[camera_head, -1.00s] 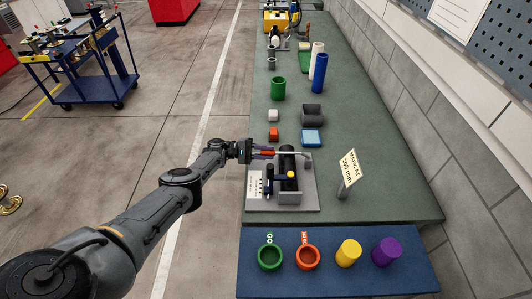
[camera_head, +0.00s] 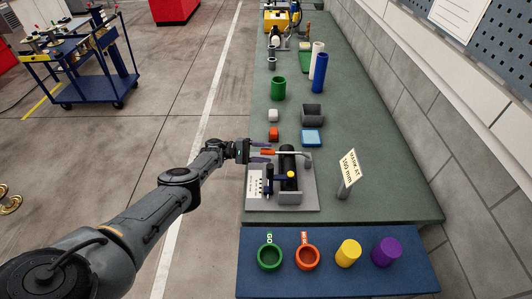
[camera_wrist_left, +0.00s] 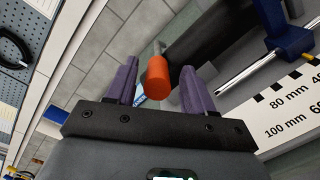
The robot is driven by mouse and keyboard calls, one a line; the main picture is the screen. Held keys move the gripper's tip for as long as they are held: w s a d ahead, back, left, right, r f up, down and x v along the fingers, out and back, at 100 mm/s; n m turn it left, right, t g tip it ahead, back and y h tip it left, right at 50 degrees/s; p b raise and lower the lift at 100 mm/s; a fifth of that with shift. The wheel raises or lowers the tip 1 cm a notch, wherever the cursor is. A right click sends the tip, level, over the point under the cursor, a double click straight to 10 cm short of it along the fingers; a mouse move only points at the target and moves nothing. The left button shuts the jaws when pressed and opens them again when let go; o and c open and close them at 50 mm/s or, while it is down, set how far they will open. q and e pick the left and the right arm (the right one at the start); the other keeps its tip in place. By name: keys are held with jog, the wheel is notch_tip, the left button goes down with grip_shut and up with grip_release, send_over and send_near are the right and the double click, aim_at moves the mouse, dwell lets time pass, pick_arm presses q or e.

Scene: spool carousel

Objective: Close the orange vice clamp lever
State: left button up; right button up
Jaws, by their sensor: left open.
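The orange vice clamp lever (camera_head: 267,152) is a short orange handle on a metal bar at the far end of the vice (camera_head: 310,205), a grey plate holding a dark cylinder (camera_head: 290,165). The bar lies sideways across the far end of the cylinder. My left gripper (camera_head: 268,152) is open, its purple fingers apart on either side of the orange handle. In the left wrist view, the orange handle (camera_wrist_left: 157,82) stands between the spread fingers (camera_wrist_left: 160,85), with gaps on both sides. My right gripper is not in view.
A blue slide part (camera_wrist_left: 287,28) and a white millimetre scale (camera_wrist_left: 290,112) sit beside the cylinder. A "mark at 100 mm" sign (camera_head: 349,168) stands right of the vice.

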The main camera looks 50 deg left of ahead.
pick_arm(q)
jog(key=v, duration=0.6)
jog(key=shift+s+a, duration=0.2)
jog(key=shift+a, duration=0.05)
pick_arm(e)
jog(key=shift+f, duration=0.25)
pick_arm(q)
jog(key=shift+r, duration=0.1)
